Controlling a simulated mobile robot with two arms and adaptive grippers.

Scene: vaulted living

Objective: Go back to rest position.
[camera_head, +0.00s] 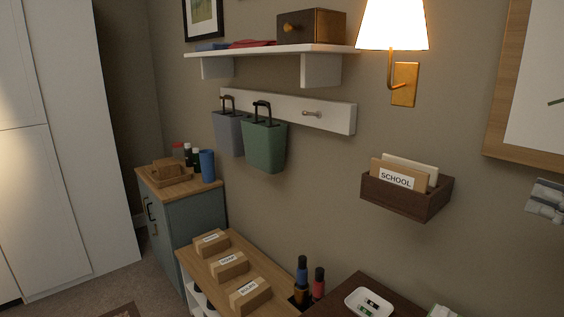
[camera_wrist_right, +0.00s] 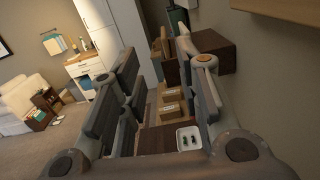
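My right gripper (camera_head: 546,201) shows only in part at the right edge of the head view, in front of the wall and to the right of the dark wooden wall holder (camera_head: 408,199). In the right wrist view the gripper (camera_wrist_right: 158,72) has its fingers spread wide apart, with nothing held between them. My left gripper is not in view.
Below are a low wooden shelf (camera_head: 206,263) with labelled boxes and a dark tabletop (camera_head: 340,296) bearing a white tray (camera_head: 369,303). Green (camera_head: 265,146) and grey (camera_head: 228,133) bins hang on the wall. A lamp (camera_head: 392,26) and wooden frame (camera_head: 507,80) are above. Floor shows at lower left.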

